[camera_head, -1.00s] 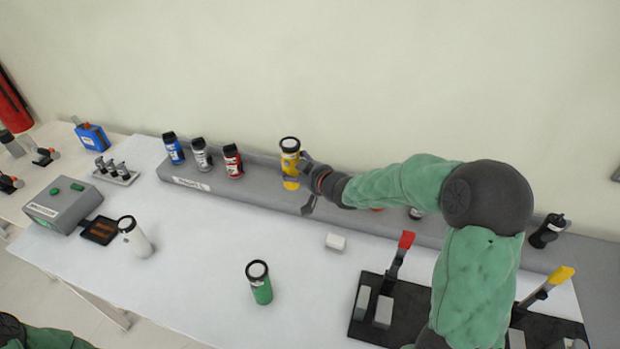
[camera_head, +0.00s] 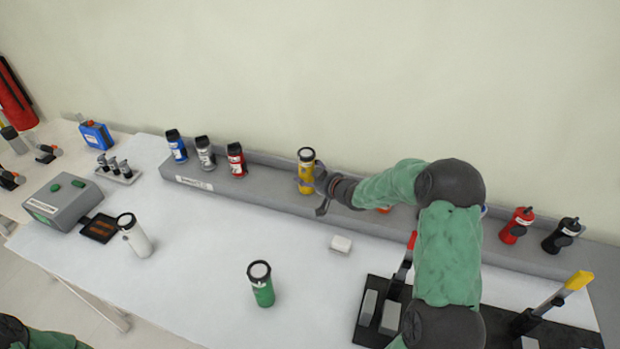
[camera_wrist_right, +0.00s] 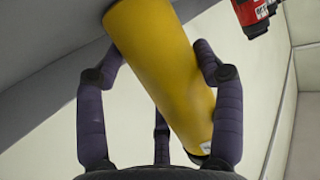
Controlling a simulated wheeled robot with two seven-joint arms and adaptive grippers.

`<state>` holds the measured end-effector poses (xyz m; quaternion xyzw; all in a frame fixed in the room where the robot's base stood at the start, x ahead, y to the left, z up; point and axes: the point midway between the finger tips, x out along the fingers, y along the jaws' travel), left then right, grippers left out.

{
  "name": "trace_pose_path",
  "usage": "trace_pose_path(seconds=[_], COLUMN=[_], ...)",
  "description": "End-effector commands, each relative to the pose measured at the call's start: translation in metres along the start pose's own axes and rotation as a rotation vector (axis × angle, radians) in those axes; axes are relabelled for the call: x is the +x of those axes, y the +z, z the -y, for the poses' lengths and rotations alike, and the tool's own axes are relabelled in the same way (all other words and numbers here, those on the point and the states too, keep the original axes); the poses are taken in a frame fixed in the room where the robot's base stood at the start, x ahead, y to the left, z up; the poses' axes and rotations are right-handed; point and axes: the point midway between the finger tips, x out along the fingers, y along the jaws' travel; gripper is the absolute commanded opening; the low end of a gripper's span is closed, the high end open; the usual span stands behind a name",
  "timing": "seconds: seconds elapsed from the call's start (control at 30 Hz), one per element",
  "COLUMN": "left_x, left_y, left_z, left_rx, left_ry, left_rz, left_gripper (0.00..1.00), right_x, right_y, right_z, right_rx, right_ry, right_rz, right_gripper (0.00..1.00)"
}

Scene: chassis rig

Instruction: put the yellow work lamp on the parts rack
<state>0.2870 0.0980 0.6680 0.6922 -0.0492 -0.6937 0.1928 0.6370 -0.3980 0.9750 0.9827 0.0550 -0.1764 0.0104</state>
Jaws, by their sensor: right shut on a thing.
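The yellow work lamp (camera_head: 306,178) is upright at the parts rack, the long grey ledge (camera_head: 262,192) along the wall. Its base is at the ledge's top; I cannot tell whether it touches. My right gripper (camera_head: 312,184) is shut on the lamp's body from the right side. In the right wrist view the yellow body (camera_wrist_right: 165,70) lies between the fingers of my right gripper (camera_wrist_right: 165,85), with a grey surface at its far end. My left gripper is not in view; only part of my left arm shows at the bottom left.
Blue (camera_head: 176,146), silver (camera_head: 205,153) and red (camera_head: 236,159) lamps stand on the rack left of the yellow one. Red (camera_head: 517,226) and black (camera_head: 562,236) bottles stand at its right. A green lamp (camera_head: 262,286), a white lamp (camera_head: 135,236) and a white block (camera_head: 341,244) are on the table.

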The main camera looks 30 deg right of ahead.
Motion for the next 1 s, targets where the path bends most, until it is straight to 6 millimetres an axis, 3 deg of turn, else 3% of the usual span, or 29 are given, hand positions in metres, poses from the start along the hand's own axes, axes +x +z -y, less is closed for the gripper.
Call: trace_pose_path(seconds=[0.4, 0.43, 0.5, 1.0], left_x=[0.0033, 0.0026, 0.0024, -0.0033], left_y=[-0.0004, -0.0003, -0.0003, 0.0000], left_z=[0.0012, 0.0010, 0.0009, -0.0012], left_rx=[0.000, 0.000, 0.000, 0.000], left_ry=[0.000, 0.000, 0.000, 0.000], left_rz=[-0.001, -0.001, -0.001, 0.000], left_gripper=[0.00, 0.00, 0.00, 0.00], right_x=[0.0018, 0.0016, 0.0014, -0.0070], right_y=[0.0026, 0.0030, 0.0028, -0.0021], right_z=[-0.0011, -0.0007, -0.0007, -0.0014], right_rx=[-0.002, -0.002, -0.002, -0.001], right_ry=[0.002, 0.001, 0.001, 0.003], right_rz=[-0.006, -0.004, -0.003, -0.004], right_gripper=[0.23, 0.77, 0.92, 0.92])
